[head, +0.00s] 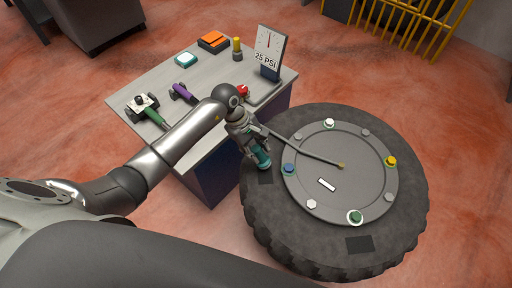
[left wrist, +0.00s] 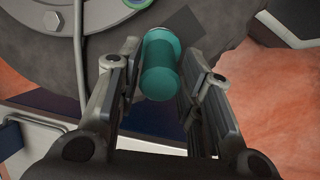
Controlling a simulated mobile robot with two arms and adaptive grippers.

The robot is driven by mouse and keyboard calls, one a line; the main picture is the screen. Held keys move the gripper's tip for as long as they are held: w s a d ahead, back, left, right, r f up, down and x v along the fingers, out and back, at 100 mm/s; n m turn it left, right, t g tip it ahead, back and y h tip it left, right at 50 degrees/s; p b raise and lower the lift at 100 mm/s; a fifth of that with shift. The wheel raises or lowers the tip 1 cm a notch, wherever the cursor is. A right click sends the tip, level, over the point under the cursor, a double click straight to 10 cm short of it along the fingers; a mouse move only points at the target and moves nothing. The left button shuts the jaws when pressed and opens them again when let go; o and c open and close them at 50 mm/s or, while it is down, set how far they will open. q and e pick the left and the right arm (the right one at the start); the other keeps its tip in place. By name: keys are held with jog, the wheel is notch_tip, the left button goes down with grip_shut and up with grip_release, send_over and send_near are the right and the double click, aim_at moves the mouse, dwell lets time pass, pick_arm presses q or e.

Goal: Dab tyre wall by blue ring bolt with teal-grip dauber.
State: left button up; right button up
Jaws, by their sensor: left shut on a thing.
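My left gripper (head: 257,145) is shut on the teal-grip dauber (head: 262,159), holding it over the near-left edge of the big black tyre (head: 405,235). In the left wrist view the dauber (left wrist: 159,70) sits between the two fingers, its far end pointing toward the tyre wall. The blue ring bolt (head: 289,168) is on the grey wheel disc (head: 335,150), just right of the dauber. A dark rectangular patch (head: 265,178) lies on the tyre wall by that bolt, just below the dauber. Whether the dauber touches the tyre I cannot tell. My right gripper is not in view.
A grey-topped table (head: 205,75) stands behind left, holding a 25 PSI gauge (head: 268,50), a green-handled tool (head: 147,112), a purple tool (head: 182,92) and an orange-black box (head: 213,42). A thin rod (head: 310,153) crosses the disc. Yellow railing (head: 405,25) stands at the back right.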

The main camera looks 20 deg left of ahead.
aim_at(266, 156)
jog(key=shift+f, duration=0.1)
pick_arm(q)
jog(key=shift+w+d+f+b, duration=0.15)
jog(key=shift+w+d+b, duration=0.1)
jog(key=shift+d+b, duration=0.25)
jog(key=shift+w+d+f+b, duration=0.1)
jog(key=shift+w+d+b, duration=0.05)
jog(key=shift+d+b, duration=0.2)
jog(key=shift+w+d+f, duration=0.1)
jog(key=shift+w+d, duration=0.1)
jog(key=shift+d, duration=0.4)
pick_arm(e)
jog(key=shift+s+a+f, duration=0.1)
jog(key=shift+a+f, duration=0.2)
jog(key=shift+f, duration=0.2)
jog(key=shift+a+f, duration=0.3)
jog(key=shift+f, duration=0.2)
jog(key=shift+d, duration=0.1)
pick_arm(q)
jog(key=shift+f+b, duration=0.75)
jog(key=shift+b, duration=0.35)
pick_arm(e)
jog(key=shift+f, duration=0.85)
pick_arm(q)
jog(key=shift+s+r, duration=0.1)
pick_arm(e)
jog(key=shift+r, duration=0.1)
